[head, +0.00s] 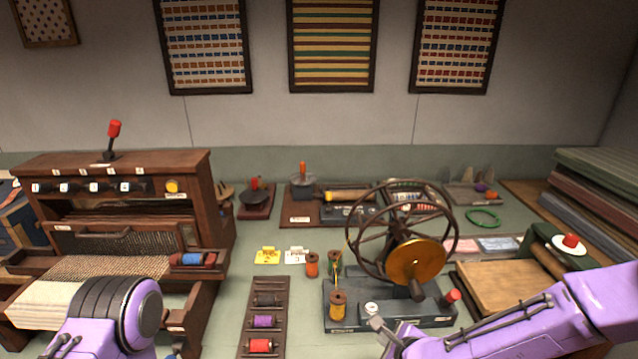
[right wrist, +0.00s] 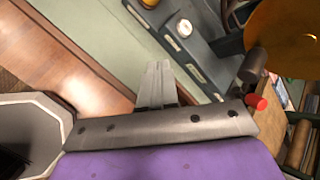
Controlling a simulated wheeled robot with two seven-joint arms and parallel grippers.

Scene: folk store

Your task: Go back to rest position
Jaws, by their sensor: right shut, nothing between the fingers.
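My right gripper (head: 379,328) is at the front edge of the winder's base in the head view. Its fingers are shut and empty, and the closed fingers also show in the right wrist view (right wrist: 156,78). The spool winder (head: 402,245) has a large dark wheel, a brass disc and a red-ended handle. Its grey base (head: 388,312) lies just beyond my right fingertips; I cannot tell whether they touch it. My left arm (head: 108,318) comes in at the lower left, in front of the loom, and its gripper is not visible.
A wooden loom (head: 120,190) stands at the left. A spool rack (head: 265,312) lies on the green table between the loom and the winder. A wooden board (head: 500,285) and a green device with a red button (head: 571,241) are near my right arm.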

